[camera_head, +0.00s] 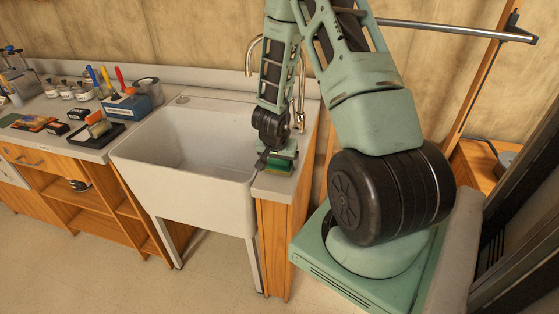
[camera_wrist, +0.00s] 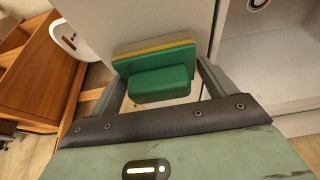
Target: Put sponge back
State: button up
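A green sponge (camera_head: 280,166) with a thin yellow layer lies on the narrow counter strip right of the sink. In the wrist view the green and yellow piece (camera_wrist: 155,48) is just beyond my fingertips. A smaller green block (camera_wrist: 160,84) shows nearer, between the fingers; I cannot tell whether it is part of the sponge. My gripper (camera_head: 276,152) points down over the sponge. In the wrist view my gripper (camera_wrist: 162,70) is open, with a finger on each side of the green block and a gap visible at the right.
The white sink (camera_head: 190,150) is directly left, with its faucet (camera_head: 300,100) behind.

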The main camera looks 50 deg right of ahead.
jog(key=shift+o, duration=0.9)
jog(key=shift+r, duration=0.3)
jog(key=p+v, duration=0.4)
jog(key=v, duration=0.8)
jog(key=w+a+r+n+t+y, duration=0.1)
jog(key=w+a+r+n+y, duration=0.1)
jog(key=a, duration=0.5)
jog(key=w+a+r+n+t+y, duration=0.1)
jog(key=w+a+r+n, duration=0.15)
jog(key=a, duration=0.45)
jog(key=s+a+r+n+y, duration=0.2)
jog(key=a+n, duration=0.1)
jog(key=a, duration=0.4)
jog(key=s+a+r+n+y, duration=0.1)
jog(key=a+r+n, duration=0.15)
jog(key=a, duration=0.55)
jog(key=s+a+r+n+g, duration=0.1)
jog(key=s+a+n, duration=0.1)
jog(key=s, duration=0.3)
jog(key=s+a+r+n+g+h, duration=0.1)
jog(key=s+a+r+n, duration=0.1)
jog(key=s+n, duration=0.3)
jog(key=s+a+r+n+g, duration=0.1)
jog(key=s+a+n, duration=0.3)
jog(key=s, duration=0.3)
jog(key=shift+r+g, duration=0.3)
jog(key=shift+r, duration=0.05)
